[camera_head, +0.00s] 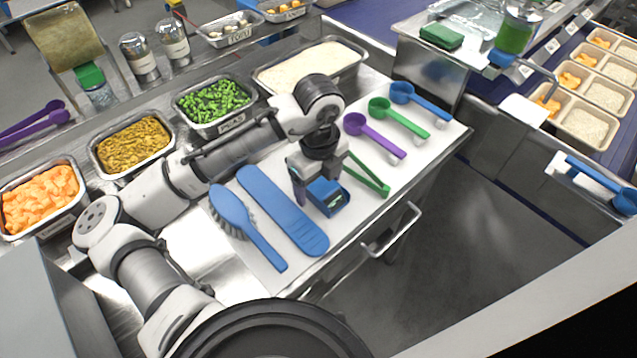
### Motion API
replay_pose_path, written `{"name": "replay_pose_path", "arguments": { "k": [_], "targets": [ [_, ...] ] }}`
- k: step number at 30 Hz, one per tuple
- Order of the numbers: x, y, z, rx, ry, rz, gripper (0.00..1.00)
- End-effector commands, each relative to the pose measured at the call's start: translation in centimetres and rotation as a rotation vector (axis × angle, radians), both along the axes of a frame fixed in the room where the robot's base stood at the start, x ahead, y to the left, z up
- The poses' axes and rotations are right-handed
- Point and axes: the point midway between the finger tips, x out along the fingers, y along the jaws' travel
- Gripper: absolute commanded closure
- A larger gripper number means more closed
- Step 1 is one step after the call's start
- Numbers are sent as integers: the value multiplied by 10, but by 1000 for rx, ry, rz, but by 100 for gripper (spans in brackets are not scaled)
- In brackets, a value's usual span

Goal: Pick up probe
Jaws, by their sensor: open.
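A small blue block-shaped device with a light display-like patch, which looks like the probe (329,197), is on the white worktop near its front edge. My gripper (314,186) points down right over and beside it. One dark finger shows at the left of the device; the other finger is largely hidden behind it or the gripper body. The gripper is open, and I cannot tell whether a finger touches the device.
A blue paddle (283,211) and a blue brush (240,215) lie left of the device. Green tongs (369,175) lie close on its right, then purple (378,138), green (400,120) and blue scoops (420,101). Food pans (215,101) line the back. A metal handle (395,232) juts from the front.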

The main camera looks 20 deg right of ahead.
Motion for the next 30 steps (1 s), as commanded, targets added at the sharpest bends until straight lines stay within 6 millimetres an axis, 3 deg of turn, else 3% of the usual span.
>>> {"name": "replay_pose_path", "arguments": {
  "k": [7,18,30],
  "targets": [
    [0,0,-1,0,0,0,26],
    [0,0,-1,0,0,0,72],
    [1,0,9,-2,-2,0,72]
  ]
}}
